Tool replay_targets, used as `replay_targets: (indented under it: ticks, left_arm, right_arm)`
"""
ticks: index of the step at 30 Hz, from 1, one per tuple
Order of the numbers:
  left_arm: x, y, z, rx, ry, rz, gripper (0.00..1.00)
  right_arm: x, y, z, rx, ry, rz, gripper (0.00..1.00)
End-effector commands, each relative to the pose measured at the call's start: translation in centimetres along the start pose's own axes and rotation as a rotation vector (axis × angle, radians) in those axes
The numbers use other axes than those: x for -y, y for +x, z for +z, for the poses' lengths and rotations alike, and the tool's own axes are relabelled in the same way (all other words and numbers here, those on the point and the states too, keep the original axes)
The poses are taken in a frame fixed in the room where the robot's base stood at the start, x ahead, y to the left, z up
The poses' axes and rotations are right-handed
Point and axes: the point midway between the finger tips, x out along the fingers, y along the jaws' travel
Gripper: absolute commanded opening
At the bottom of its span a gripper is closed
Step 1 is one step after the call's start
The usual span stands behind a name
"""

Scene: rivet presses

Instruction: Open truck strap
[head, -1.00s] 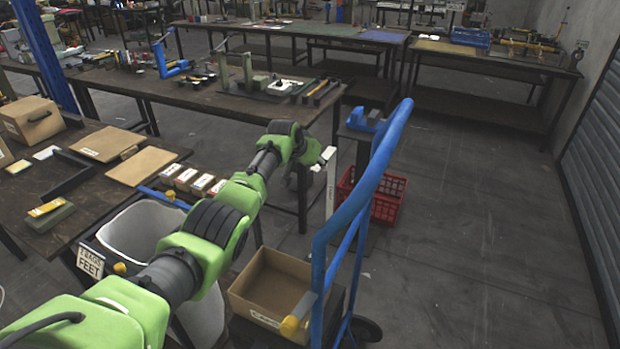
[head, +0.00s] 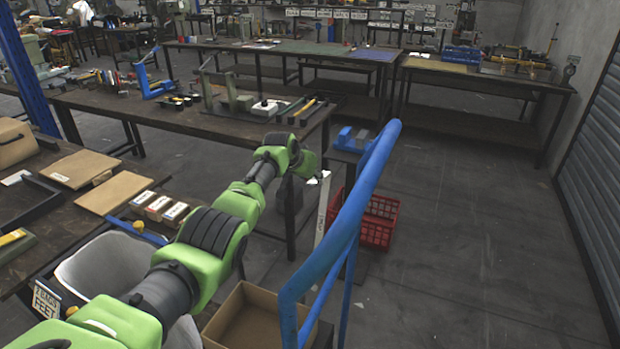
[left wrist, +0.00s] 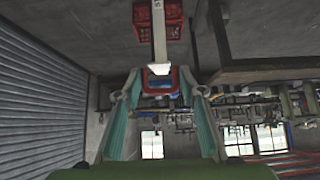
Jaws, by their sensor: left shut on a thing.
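The blue hand truck (head: 345,225) stands at the lower centre of the head view, its looped handle rising in front of the floor. A narrow white strap (head: 322,215) hangs beside it, below my left gripper (head: 315,168). In the left wrist view, the strap (left wrist: 160,40) runs from the top down to between the teal fingers of my left gripper (left wrist: 158,80). The gripper is shut on its end. A red and blue piece (left wrist: 160,80) shows between the fingertips; I cannot tell what it is. The strap's lower end is hidden behind the truck frame. My right gripper is out of view.
An open cardboard box (head: 248,322) sits low beside the truck. A red crate (head: 378,218) stands on the floor behind it, near a small blue device (head: 350,140) on a stand. Workbenches (head: 190,118) fill the left and back. The floor to the right is clear.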

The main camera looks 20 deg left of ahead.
Motion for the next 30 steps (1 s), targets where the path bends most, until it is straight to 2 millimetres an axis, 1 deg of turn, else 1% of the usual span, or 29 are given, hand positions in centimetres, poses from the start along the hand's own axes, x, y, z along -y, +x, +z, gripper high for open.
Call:
replay_targets:
  ticks: [1, 2, 3, 7, 17, 26, 30]
  left_arm:
    - [-0.3, -0.7, -1.5, -0.029, -0.003, 0.005, 0.00]
    - [-0.3, -0.7, -1.5, -0.029, -0.003, 0.005, 0.39]
    - [-0.3, -0.7, -1.5, -0.030, -0.003, 0.005, 0.44]
    - [-0.2, -0.5, -1.2, -0.023, -0.002, 0.003, 0.44]
    - [0.0, -0.6, -0.7, -0.014, -0.001, 0.001, 0.44]
    - [0.0, -2.4, -0.7, -0.016, -0.001, 0.000, 0.44]
    - [-0.1, -3.8, -0.8, -0.018, 0.000, 0.000, 0.44]
  right_arm:
    - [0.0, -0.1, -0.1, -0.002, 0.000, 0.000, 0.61]
    - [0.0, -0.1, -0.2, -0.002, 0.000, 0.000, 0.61]
    - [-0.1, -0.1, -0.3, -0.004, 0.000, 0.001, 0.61]
    - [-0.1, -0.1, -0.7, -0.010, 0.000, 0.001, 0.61]
    - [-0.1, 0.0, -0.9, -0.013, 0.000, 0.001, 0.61]
    - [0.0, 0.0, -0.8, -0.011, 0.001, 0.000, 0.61]
    - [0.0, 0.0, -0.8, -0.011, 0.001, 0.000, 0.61]
